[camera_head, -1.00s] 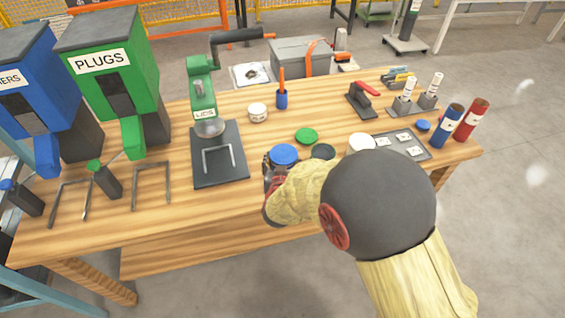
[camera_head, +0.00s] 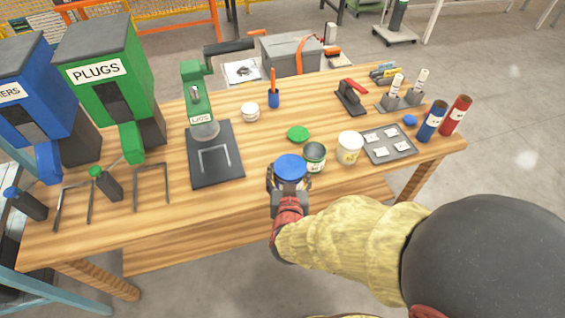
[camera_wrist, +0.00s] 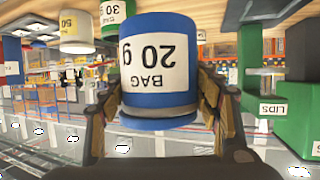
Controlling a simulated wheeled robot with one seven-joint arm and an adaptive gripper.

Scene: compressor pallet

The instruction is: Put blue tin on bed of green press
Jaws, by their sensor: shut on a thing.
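The blue tin (camera_head: 290,168) is between the fingers of my gripper (camera_head: 289,186) at the near edge of the table. In the wrist view the blue tin (camera_wrist: 160,70), with a white label reading "BAG 20 g", fills the space between the fingers of my gripper (camera_wrist: 165,110), and the picture is upside down. My gripper is shut on it. The green press (camera_head: 198,100), labelled "LIDS", stands to the left. Its dark bed (camera_head: 228,170) has a metal bracket outline on it and is otherwise bare. The press also shows at the right of the wrist view (camera_wrist: 290,100).
A green tin (camera_head: 314,158) stands just right of the blue tin, with a white tub (camera_head: 349,148) beyond it. A green lid (camera_head: 298,133) lies behind. A grey tray (camera_head: 402,146) is further right. The wood between bed and blue tin is clear.

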